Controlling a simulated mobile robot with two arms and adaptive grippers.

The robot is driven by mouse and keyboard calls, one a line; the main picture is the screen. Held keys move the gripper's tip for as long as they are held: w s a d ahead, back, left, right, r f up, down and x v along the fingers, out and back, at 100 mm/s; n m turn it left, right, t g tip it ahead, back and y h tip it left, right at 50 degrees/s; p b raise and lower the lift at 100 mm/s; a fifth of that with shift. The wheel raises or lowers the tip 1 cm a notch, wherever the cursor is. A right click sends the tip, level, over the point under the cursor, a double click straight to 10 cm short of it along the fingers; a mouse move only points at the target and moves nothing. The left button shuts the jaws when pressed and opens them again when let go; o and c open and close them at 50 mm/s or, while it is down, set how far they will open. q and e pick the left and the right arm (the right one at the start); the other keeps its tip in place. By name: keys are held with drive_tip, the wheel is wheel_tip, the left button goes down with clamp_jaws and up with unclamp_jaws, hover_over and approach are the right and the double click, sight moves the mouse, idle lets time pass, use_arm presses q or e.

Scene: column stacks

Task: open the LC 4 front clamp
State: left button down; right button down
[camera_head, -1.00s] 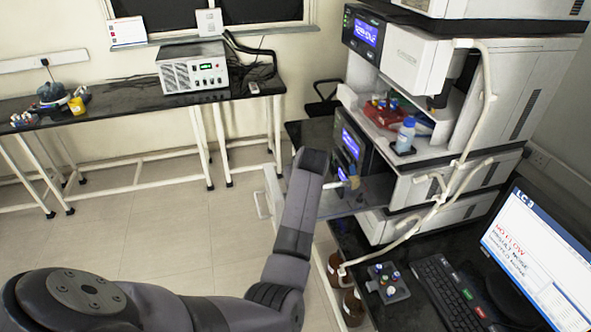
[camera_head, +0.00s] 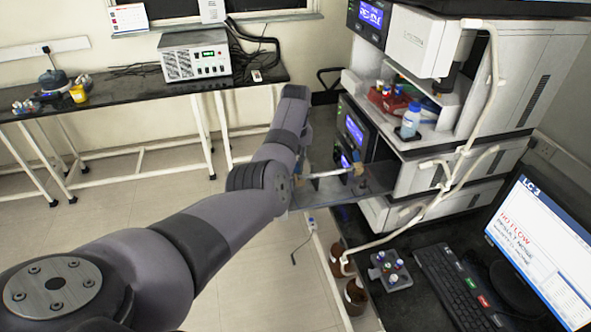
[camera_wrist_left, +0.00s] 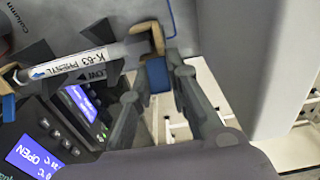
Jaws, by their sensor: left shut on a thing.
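In the left wrist view my left gripper (camera_wrist_left: 158,84) has its two fingers on either side of a blue tab (camera_wrist_left: 157,74), shut on it. A second tan clamp (camera_wrist_left: 9,78) is at the column's other end. In the head view the column (camera_head: 328,173) lies in front of the instrument stack, with a tan clamp (camera_head: 359,169) at its far end. My left forearm covers most of the gripper there. My right gripper is not in view.
The instrument stack (camera_head: 475,85) stands right of the column, with white tubing (camera_head: 487,95) running down its front. A monitor (camera_head: 545,240) reads "LC 3" and "NO FLOW". A keyboard (camera_head: 455,285) and a small vial rack (camera_head: 390,268) are on the bench. Brown bottles (camera_head: 355,295) stand below.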

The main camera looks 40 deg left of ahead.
use_arm(q)
drive_tip(key=shift+a+b, duration=0.15)
drive_tip(key=shift+b, duration=0.2)
idle(0.4)
drive_tip(key=c, duration=1.6)
unclamp_jaws()
drive_tip(key=shift+w+f, duration=0.1)
drive_tip(key=shift+f, duration=0.05)
drive_tip(key=shift+o, duration=0.4)
wheel_tip(320, 180, up, 12)
